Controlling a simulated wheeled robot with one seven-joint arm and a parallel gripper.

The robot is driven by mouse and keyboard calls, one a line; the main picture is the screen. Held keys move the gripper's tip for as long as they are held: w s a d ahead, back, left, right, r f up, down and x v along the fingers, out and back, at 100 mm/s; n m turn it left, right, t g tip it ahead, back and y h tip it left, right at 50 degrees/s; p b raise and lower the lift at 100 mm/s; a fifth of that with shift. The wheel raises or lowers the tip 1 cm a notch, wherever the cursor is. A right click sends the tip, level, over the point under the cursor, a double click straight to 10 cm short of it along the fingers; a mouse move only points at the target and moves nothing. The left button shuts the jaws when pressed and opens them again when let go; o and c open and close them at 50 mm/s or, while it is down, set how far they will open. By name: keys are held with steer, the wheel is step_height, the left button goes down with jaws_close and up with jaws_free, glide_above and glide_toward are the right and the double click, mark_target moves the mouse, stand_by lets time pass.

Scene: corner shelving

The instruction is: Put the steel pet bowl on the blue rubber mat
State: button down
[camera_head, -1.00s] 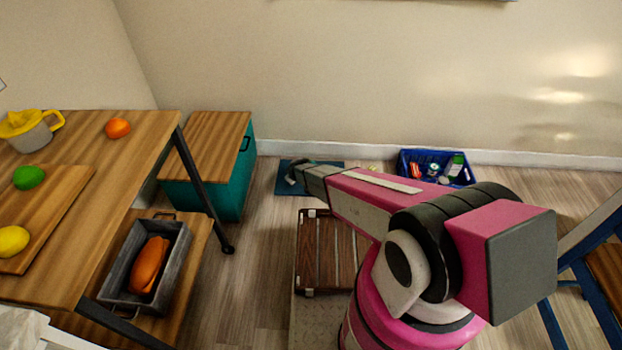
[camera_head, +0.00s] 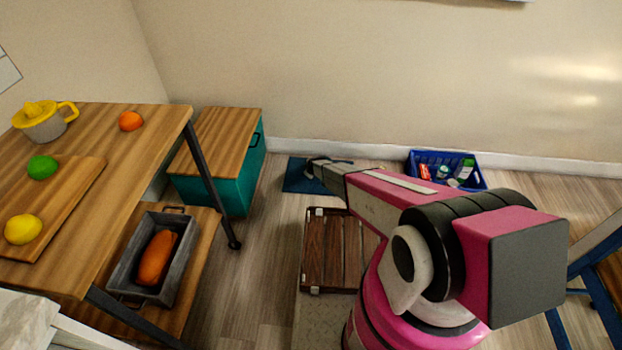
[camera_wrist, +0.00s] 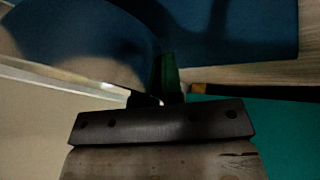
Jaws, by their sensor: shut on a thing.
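The blue rubber mat (camera_head: 296,179) lies on the floor by the back wall, right of the teal cabinet. It also fills much of the top of the wrist view (camera_wrist: 240,30). My gripper (camera_head: 312,166) is low, at the mat in the head view, with my arm covering the mat's right part. In the wrist view my gripper (camera_wrist: 166,80) is shut on the steel pet bowl (camera_wrist: 92,70), whose pale curved side and rim show at left. The bowl is hard to make out in the head view. I cannot tell whether it touches the mat.
The teal cabinet (camera_head: 232,182) stands close on the mat's left. A blue basket (camera_head: 480,180) with several items stands to the right. A slatted wooden platform (camera_head: 330,270) lies in front. The wooden table (camera_head: 110,190) is at left, a blue chair (camera_head: 600,290) at right.

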mark_target(311, 181)
steer(key=shift+f, duration=1.85)
steer(key=shift+f, duration=0.15)
steer(key=c, duration=1.3)
jaws_free()
steer(key=shift+o, duration=0.2)
steer(key=s+d+r+m+g, duration=0.1)
steer(key=s+d+r, duration=0.4)
steer(key=r, duration=0.5)
steer(key=s+d+r+m+h, duration=0.15)
steer(key=s+d+r, duration=0.3)
steer(key=r, duration=0.65)
steer(key=s+d+r+m+g+y, duration=0.15)
steer(key=s+d+r, duration=0.35)
steer(key=r, duration=0.5)
steer(key=s+d+r+m+g+h, duration=0.1)
steer(key=s+d+r+m, duration=0.2)
steer(key=s+d+r, duration=0.3)
steer(key=s+d+r+m+g+h, duration=0.1)
steer(key=s+d+r, duration=0.5)
steer(key=s+r, duration=0.7)
step_height(311, 181, up, 3)
steer(key=m+g, duration=0.1)
steer(key=m, duration=0.1)
steer(key=shift+s+m, duration=0.25)
steer(key=shift+m, duration=0.15)
steer(key=shift+f, duration=0.15)
